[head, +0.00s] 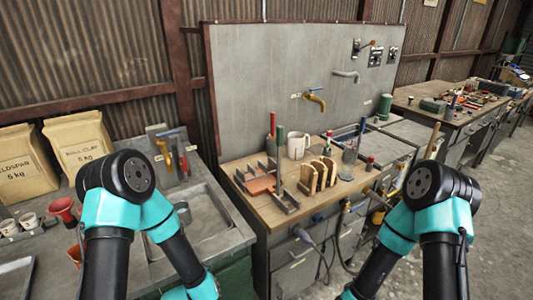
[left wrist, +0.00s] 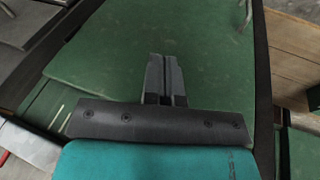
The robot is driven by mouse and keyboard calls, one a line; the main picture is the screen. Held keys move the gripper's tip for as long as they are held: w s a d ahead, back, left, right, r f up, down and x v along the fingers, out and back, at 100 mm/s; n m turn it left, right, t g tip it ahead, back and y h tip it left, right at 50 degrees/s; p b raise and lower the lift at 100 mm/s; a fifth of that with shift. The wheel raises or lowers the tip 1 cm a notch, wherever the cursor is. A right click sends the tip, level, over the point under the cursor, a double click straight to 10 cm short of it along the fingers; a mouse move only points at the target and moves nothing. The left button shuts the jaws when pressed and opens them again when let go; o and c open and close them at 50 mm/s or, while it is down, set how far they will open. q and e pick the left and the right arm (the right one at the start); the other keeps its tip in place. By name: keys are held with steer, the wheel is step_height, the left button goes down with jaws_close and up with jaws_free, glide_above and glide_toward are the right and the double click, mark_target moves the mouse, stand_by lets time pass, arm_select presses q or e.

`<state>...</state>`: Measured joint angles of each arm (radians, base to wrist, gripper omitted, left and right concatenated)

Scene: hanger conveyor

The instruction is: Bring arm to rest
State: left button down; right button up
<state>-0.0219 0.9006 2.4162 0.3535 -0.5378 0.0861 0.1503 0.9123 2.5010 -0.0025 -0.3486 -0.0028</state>
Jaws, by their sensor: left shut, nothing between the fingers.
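My left gripper (left wrist: 165,75) shows in the left wrist view, with its two fingers together and nothing between them. It points over a flat green surface (left wrist: 215,60). In the head view both my arms show as black and teal links at the lower left and lower right. Neither gripper shows in the head view; both lie below the picture's lower edge or behind my own links.
A wooden-topped bench (head: 325,197) ahead holds a white mug (head: 296,148), wooden blocks and tools. A grey sink (head: 205,222) is at left, near paper sacks (head: 78,140). A second bench (head: 425,103) stands back right, with clear floor (head: 495,190) beside it.

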arm_select(q)
steer(key=s+a+f+m+g+h, duration=0.2)
steer(key=s+m+g, duration=0.1)
steer(key=s, duration=0.3)
steer(key=shift+s+a+f+m, duration=0.15)
steer(key=shift+s+f+m, duration=0.15)
steer(key=shift+s+f, duration=0.1)
stand_by(1.7)
